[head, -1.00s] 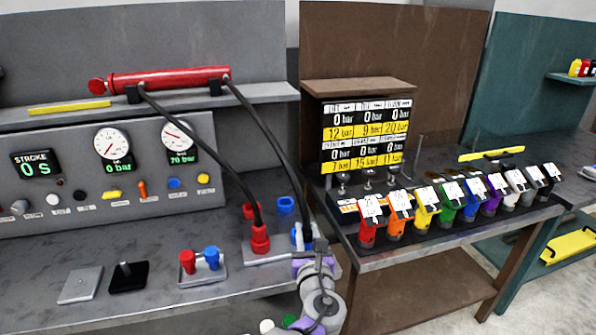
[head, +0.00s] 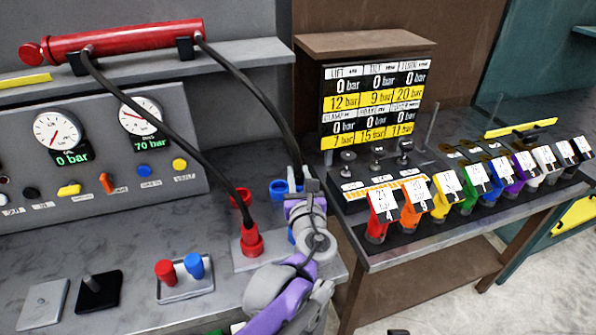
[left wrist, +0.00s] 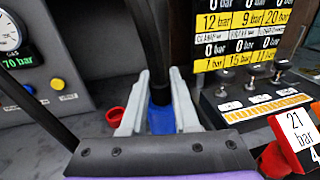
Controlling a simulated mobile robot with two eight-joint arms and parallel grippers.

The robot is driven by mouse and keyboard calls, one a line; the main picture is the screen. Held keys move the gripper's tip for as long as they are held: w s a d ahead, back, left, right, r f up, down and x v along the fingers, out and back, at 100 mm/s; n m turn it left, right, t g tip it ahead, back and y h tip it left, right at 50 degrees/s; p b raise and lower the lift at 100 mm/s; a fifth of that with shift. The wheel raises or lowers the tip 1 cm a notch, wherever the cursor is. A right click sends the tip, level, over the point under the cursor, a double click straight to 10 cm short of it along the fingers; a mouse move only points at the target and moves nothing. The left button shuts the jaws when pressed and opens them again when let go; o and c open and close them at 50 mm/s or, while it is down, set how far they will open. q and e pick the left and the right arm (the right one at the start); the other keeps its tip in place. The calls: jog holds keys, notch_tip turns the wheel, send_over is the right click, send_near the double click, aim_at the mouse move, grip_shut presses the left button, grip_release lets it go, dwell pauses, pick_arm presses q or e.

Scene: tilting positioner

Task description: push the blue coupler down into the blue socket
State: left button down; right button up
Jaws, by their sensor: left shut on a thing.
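My left gripper (head: 304,190) is shut on the blue coupler (left wrist: 160,119) at the end of a black hose. In the left wrist view the two pale fingers stand on either side of the coupler, and the hose rises from it. In the head view the gripper mostly hides the coupler. An open blue ring (head: 278,189) shows just left of the gripper. A small blue part (head: 291,236) shows lower down at the plate, partly behind my arm. I cannot tell which is the blue socket, or whether the coupler touches either. My right gripper is not in view.
The red coupler (head: 252,242) stands upright on a grey plate with its hose. A red ring (head: 240,198) is behind it. A small tray (head: 186,291) holds a red and a blue peg. Coloured tagged blocks (head: 381,208) line the right bench.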

pick_arm(q)
jog(key=shift+s, duration=0.1)
jog(key=shift+f, duration=0.6)
jog(key=shift+f+b, duration=1.7)
jog(key=shift+f, duration=0.6)
jog(key=shift+f+b, duration=1.55)
jog(key=shift+f, duration=1)
jog(key=c, duration=0.6)
grip_release()
